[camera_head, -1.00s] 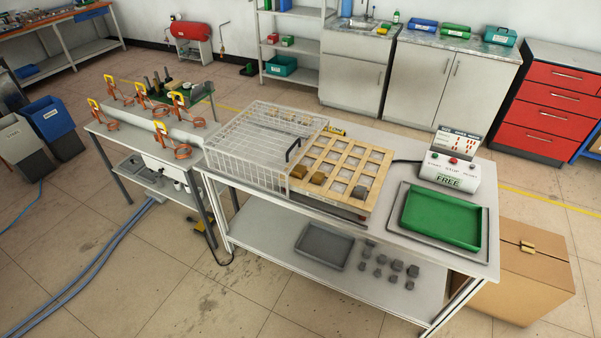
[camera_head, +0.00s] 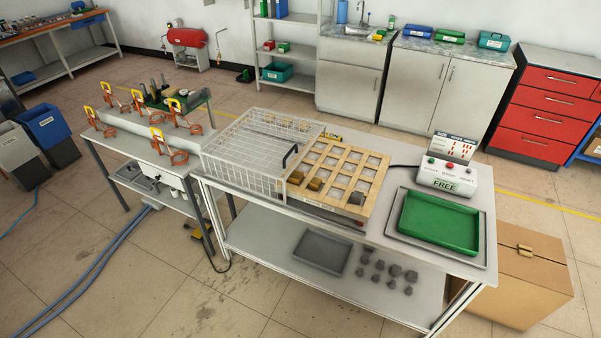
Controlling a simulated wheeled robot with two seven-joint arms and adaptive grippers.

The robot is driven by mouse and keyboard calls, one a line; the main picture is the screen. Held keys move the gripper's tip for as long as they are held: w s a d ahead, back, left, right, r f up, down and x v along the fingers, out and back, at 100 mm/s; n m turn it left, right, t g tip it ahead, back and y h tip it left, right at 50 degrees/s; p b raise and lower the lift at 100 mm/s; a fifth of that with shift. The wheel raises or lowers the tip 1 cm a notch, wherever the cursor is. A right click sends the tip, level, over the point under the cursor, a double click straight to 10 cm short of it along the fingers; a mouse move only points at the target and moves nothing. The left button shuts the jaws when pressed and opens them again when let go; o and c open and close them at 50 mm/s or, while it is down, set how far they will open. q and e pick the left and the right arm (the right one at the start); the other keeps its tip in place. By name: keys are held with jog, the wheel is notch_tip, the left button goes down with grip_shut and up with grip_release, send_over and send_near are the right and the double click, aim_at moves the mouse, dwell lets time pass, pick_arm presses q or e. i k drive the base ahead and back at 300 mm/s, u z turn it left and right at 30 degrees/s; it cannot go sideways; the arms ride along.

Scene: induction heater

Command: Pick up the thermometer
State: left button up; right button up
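I cannot make out a thermometer for certain in the head view. A small yellow object (camera_head: 333,138) lies on the table at the back edge of the wooden grid, partly hidden, and is too small to identify. Neither of my grippers is in view.
The central table (camera_head: 375,238) bears a wire cage (camera_head: 240,165), a wooden grid tray (camera_head: 350,153) with several blocks, a control box (camera_head: 447,178) and a green tray (camera_head: 440,219). A side bench (camera_head: 140,153) with coils adjoins at left. A cardboard box (camera_head: 520,280) stands at right. Floor in front is open.

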aim_at(332, 136)
jog(key=u, duration=0.4)
jog(key=i, duration=0.8)
jog(key=u, duration=0.4)
jog(key=i, duration=0.9)
jog(key=z, duration=0.15)
